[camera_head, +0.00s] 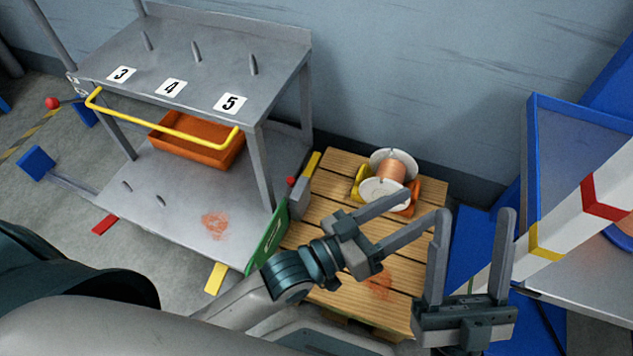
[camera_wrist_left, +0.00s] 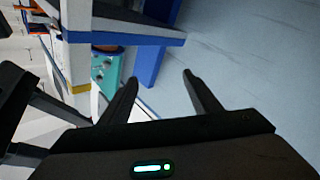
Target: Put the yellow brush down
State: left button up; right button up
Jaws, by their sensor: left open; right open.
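I cannot make out a yellow brush for certain in either view. My left gripper (camera_head: 426,206) reaches in from the left over the wooden pallet, below and right of the wire spool. Its fingers are apart, with nothing visible between them. In the left wrist view, its two fingertips (camera_wrist_left: 160,76) are also apart and empty. My right gripper (camera_head: 473,213) stands close to the right of the left one, fingers pointing up the picture. It is open, with nothing visible between its fingers.
A copper wire spool (camera_head: 391,170) sits in a yellow and orange holder on the slatted wooden pallet (camera_head: 335,185). A grey shelf rack (camera_head: 190,60) with an orange bin (camera_head: 205,138) stands left. A blue-framed station (camera_head: 535,150) and striped white bar (camera_head: 570,215) are at right.

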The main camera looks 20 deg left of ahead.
pick_arm(q)
jog(key=s+a+r+t+y, duration=0.4)
jog(key=s+a+r+t, duration=0.5)
jog(key=a+r+t, duration=0.2)
notch_tip(320, 180, up, 3)
jog(key=a, duration=0.2)
jog(key=shift+s+a+t, duration=0.3)
jog(key=shift+a+t, duration=0.05)
jog(key=shift+t, duration=0.05)
jog(key=shift+f, duration=0.1)
